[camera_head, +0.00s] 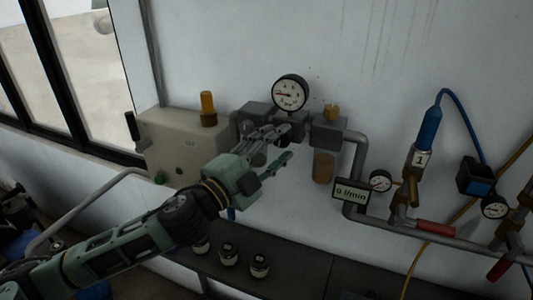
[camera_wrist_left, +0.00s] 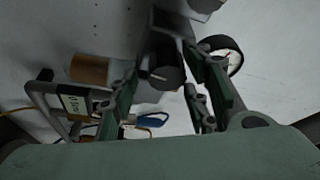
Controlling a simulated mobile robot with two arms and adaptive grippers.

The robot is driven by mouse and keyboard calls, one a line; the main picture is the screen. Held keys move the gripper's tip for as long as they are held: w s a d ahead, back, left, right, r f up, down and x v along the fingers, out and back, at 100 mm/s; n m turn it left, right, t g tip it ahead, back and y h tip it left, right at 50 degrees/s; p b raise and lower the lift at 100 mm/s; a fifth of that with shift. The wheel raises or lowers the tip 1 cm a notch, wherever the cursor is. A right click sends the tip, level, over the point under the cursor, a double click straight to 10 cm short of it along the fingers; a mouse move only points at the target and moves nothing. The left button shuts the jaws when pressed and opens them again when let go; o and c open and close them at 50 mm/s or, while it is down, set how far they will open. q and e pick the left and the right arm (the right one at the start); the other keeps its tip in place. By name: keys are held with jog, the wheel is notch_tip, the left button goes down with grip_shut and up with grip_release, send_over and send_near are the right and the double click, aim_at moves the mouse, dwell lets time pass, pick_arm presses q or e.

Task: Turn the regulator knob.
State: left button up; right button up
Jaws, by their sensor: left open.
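A dark round knob (camera_wrist_left: 167,72), which looks like the regulator knob, shows in the left wrist view between and beyond my fingers. I cannot tell whether the fingers touch it. In the head view the regulator body (camera_head: 257,115) is on the wall pipe, with a round white-faced gauge (camera_head: 290,92) above it. My left gripper (camera_head: 284,143) is open in front of the regulator and hides much of its lower part; it also shows in the left wrist view (camera_wrist_left: 163,82). My right gripper is in neither view.
To the right are an amber bowl (camera_head: 323,168), a "0 l/min" display (camera_head: 351,191), a grey pipe (camera_head: 393,232) and a blue valve (camera_head: 429,128). A beige box (camera_head: 182,143) is on the left. Several dark jars (camera_head: 259,266) stand on the shelf below.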

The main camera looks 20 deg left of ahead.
pick_arm(q)
jog(key=v, duration=1.2)
jog(key=shift+d, duration=0.1)
dwell(0.4)
